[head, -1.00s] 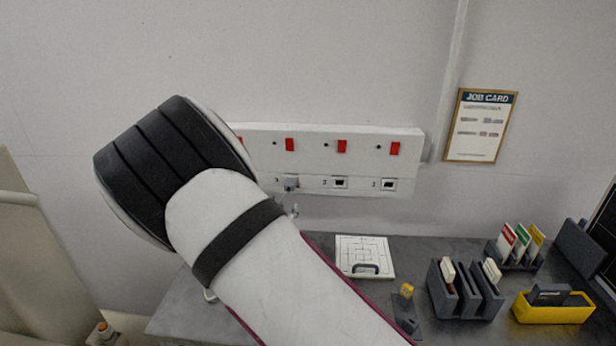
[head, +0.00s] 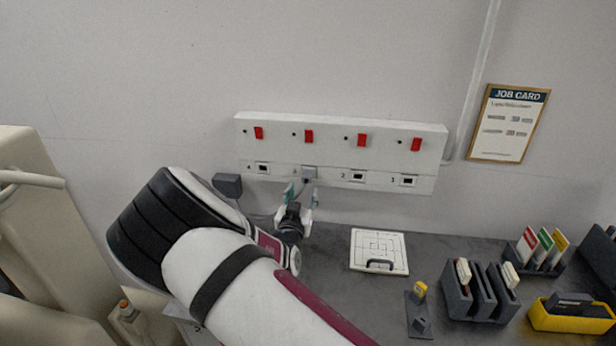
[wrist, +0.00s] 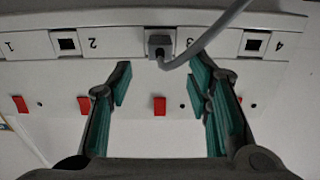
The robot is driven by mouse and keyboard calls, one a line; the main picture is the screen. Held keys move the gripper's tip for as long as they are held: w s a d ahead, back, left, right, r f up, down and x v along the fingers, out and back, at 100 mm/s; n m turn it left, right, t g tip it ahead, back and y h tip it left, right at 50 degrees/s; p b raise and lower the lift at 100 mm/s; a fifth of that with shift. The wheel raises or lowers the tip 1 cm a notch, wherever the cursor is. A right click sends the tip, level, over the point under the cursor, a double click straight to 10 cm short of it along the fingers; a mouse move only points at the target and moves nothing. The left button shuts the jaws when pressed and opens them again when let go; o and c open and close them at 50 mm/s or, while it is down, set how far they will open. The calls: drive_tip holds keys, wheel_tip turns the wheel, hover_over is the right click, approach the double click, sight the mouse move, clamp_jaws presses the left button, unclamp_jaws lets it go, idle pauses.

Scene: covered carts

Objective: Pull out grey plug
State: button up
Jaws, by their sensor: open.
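The grey plug (head: 309,173) sits in a socket of the white wall panel (head: 390,184), between the sockets marked 2 and 4. In the wrist view the plug (wrist: 160,44) has a grey cable curving away to the upper right. My gripper (head: 302,194) is just below the plug in the head view, its green-padded fingers pointing up at the panel. In the wrist view my gripper (wrist: 162,75) is open and empty.
Red switches (head: 361,140) line the panel's upper part. Below, the dark bench top (head: 330,255) holds a white board with a handle (head: 379,250), a yellow-topped item (head: 420,290), grey racks (head: 478,292) and a yellow bin (head: 571,315). The bench between gripper and board is clear.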

sight(307, 181)
drive_tip(key=shift+w+d+b, duration=0.25)
drive_tip(key=shift+w+b, duration=0.45)
drive_tip(key=shift+w, duration=0.7)
drive_tip(key=shift+w+d+b, duration=0.3)
drive_tip(key=shift+w+b, duration=0.45)
drive_tip(key=shift+w, duration=0.7)
drive_tip(key=shift+w+d+b, duration=0.25)
drive_tip(key=shift+w+b, duration=0.45)
drive_tip(key=shift+w, duration=0.7)
drive_tip(key=shift+c, duration=0.6)
clamp_jaws()
drive_tip(key=shift+s+p, duration=0.1)
drive_tip(key=shift+p, duration=0.2)
drive_tip(key=shift+s+a+p, duration=0.2)
drive_tip(key=shift+s+p, duration=0.35)
drive_tip(key=shift+s, duration=0.4)
drive_tip(key=shift+s+a+p, duration=0.15)
drive_tip(key=shift+s+p, duration=0.35)
drive_tip(key=shift+s, duration=0.5)
drive_tip(key=shift+s+a+p, duration=0.2)
drive_tip(key=shift+s+p, duration=0.35)
drive_tip(key=shift+s, duration=0.4)
